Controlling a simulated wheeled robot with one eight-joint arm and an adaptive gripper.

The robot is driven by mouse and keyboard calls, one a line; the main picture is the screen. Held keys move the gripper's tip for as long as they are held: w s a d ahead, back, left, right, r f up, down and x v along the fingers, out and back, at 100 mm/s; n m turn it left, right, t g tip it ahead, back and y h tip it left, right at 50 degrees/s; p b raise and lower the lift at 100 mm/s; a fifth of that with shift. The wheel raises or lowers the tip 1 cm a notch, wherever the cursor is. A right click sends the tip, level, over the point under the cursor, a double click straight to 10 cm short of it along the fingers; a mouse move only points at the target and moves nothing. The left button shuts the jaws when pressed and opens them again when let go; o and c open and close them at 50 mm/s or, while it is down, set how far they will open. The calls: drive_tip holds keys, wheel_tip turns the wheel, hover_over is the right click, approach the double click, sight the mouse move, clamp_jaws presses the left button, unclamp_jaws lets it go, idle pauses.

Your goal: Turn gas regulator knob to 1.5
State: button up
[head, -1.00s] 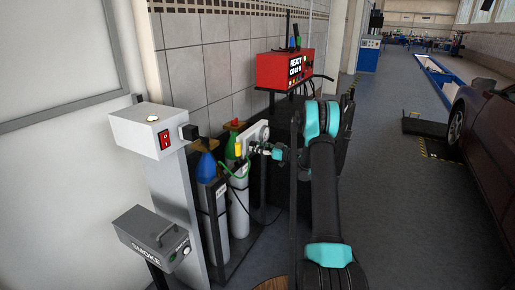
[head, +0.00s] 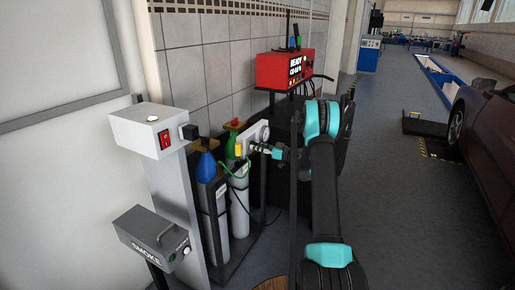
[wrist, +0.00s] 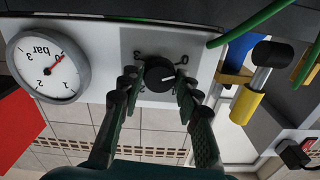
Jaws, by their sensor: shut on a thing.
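The black round regulator knob (wrist: 159,72) sits on a light grey panel (wrist: 128,44) in the wrist view, which is upside down. Its white mark points to the right and slightly down, just past the 0 label; 3 is on the other side, and other numbers are hidden by my fingers. My gripper (wrist: 158,76) is shut on the knob, one finger on each side. In the head view my gripper (head: 268,149) reaches the regulator (head: 257,134) from the right. The bar gauge (wrist: 48,68) beside the panel has a red needle near 0.
A yellow-and-black fitting (wrist: 248,105) stands close to the panel in the wrist view. A green hose (head: 224,173) hangs by gas cylinders (head: 206,200). A red machine (head: 284,72) stands behind, and a smoke tester (head: 152,235) stands at left.

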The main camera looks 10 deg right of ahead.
drive_tip(key=m, duration=2.2)
drive_tip(key=shift+s+r, duration=0.1)
drive_tip(key=shift+m, duration=0.3)
drive_tip(key=o, duration=1.2)
drive_tip(key=shift+c, duration=0.2)
drive_tip(key=v, duration=1.2)
